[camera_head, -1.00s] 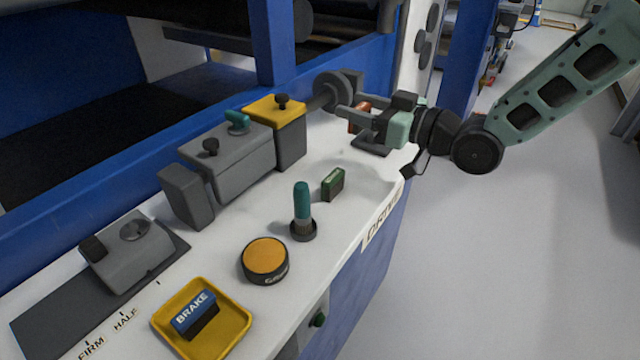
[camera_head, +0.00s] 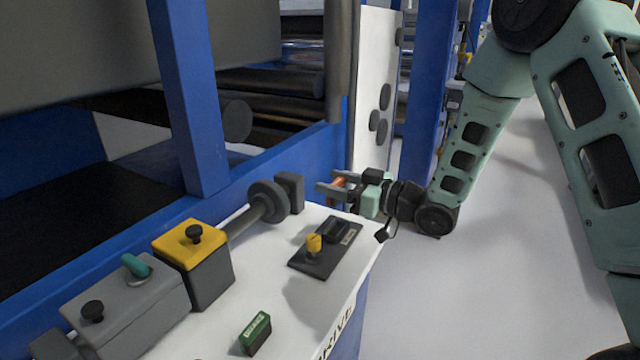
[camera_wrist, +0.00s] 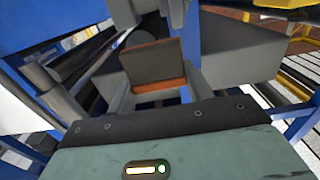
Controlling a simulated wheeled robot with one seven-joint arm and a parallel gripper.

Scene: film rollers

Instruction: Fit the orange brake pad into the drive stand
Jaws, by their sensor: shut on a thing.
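My gripper (camera_head: 334,184) is shut on the orange brake pad (camera_head: 338,181), above the far right end of the white bench. In the wrist view the pad (camera_wrist: 158,86) sits between the fingers, showing a dark face with orange edges. A dark base plate with a yellow knob and a black block (camera_head: 326,248) lies on the bench by the DRIVE lettering, below and in front of the gripper. A grey disc on a shaft (camera_head: 268,202) and a dark upright block (camera_head: 291,192) stand left of the gripper. I cannot tell for sure which part is the drive stand.
A yellow-topped block (camera_head: 193,262) carries the shaft's near end. A green block (camera_head: 255,333) stands on the bench in front. A blue post (camera_head: 187,100) and a white panel (camera_head: 374,90) rise behind. Open floor lies to the right.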

